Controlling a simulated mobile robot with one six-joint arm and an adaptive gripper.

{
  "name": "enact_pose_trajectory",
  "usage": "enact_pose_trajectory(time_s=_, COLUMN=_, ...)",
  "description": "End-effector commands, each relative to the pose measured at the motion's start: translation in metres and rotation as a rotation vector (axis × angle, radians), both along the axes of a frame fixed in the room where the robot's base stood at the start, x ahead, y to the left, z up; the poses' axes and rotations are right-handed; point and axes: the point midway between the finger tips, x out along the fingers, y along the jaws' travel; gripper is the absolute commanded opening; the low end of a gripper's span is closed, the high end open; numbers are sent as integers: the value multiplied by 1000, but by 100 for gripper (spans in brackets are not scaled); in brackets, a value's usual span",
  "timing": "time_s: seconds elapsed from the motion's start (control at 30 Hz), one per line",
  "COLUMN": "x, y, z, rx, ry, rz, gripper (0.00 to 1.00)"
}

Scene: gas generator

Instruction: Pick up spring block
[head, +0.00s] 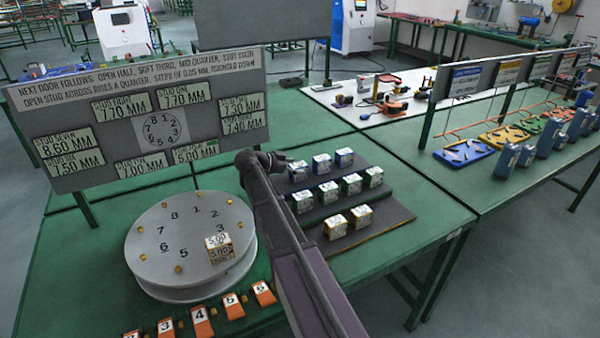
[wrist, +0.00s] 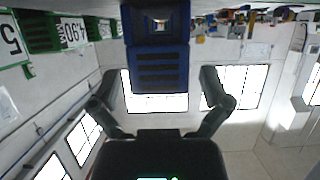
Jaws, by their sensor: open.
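Small labelled blocks stand on a dark stepped rack (head: 385,222). The back row has blue-edged blocks (head: 321,164), the middle row green-edged blocks (head: 328,191) and the front row yellow-edged blocks (head: 336,226). I cannot read which one is the spring block. My gripper (head: 282,161) is at the left end of the back row, close to the leftmost blue-edged block (head: 298,171). In the wrist view my gripper (wrist: 160,76) is open, and a blue block (wrist: 160,62) with dark slots appears between its fingertips, with gaps on both sides. No contact shows.
A round grey numbered dial (head: 175,222) stands left of the rack with a yellow-edged block (head: 219,248) on it. Orange numbered tags (head: 233,306) lie along the front. A grey signboard (head: 140,115) rises behind. A second green table (head: 480,210) adjoins at right.

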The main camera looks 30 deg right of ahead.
Motion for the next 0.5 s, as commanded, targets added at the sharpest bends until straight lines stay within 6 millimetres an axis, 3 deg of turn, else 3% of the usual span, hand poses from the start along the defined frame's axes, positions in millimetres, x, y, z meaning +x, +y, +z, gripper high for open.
enact_pose_trajectory(time_s=0.13, x=1, y=-8, z=-4, rx=0, ry=0, rz=1, gripper=97)
enact_pose_trajectory(time_s=0.5, x=1, y=-8, z=-4, rx=0, ry=-1, rz=2, gripper=97)
